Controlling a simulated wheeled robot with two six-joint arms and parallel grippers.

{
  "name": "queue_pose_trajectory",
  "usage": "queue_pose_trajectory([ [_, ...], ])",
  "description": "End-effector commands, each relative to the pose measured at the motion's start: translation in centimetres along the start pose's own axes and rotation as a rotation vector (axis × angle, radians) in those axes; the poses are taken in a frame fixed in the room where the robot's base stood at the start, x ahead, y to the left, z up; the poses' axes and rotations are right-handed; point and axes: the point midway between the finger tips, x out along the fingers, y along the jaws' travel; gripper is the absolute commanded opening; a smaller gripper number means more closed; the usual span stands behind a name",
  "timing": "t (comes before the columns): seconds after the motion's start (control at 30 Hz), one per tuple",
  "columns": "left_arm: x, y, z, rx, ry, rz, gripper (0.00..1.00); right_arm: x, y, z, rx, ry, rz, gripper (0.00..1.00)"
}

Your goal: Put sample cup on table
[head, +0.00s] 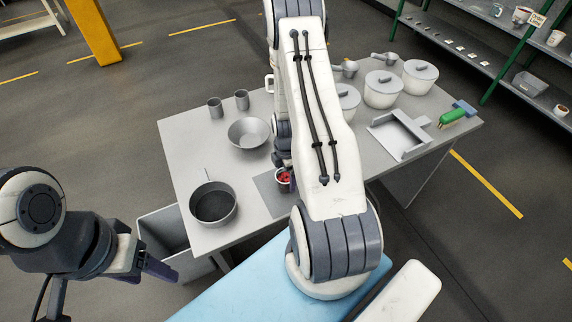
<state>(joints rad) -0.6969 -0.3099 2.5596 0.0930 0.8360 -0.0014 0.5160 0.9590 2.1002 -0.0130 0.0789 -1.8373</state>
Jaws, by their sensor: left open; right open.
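A small white cup with red contents (283,182) stands at the grey mat (268,190) on the grey table (180,150), near its front edge. It may be the sample cup. My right arm covers the cup's right side. My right gripper (281,160) is just behind and above the cup, mostly hidden by my own arm. It is open, and I cannot tell whether it touches the cup. My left gripper (158,264) is open and empty, low at the left, off the table's front edge.
A dark sieve-like pan (212,204), a metal bowl (249,133) and two grey cups (216,107) stand on the table's left. Lidded white pots (383,90), a grey tray (401,135) and a green-handled tool (455,114) are on the right. A grey bin (163,232) stands below.

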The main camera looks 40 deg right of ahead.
Motion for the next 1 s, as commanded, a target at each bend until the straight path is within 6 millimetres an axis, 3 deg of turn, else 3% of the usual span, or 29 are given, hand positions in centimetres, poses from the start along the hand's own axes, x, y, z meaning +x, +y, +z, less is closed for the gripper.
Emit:
queue_pose_trajectory([
  [0.6, 2.8, -0.2, 0.2, -0.005, -0.001, 0.000, 0.63, -10.0, 0.1, 0.0, 0.000, -0.001, 0.005, 1.00],
  [1.0, 2.9, -0.2, 0.2, -0.004, -0.001, 0.000, 0.63, -11.8, 0.0, -0.4, 0.003, 0.000, 0.002, 1.00],
])
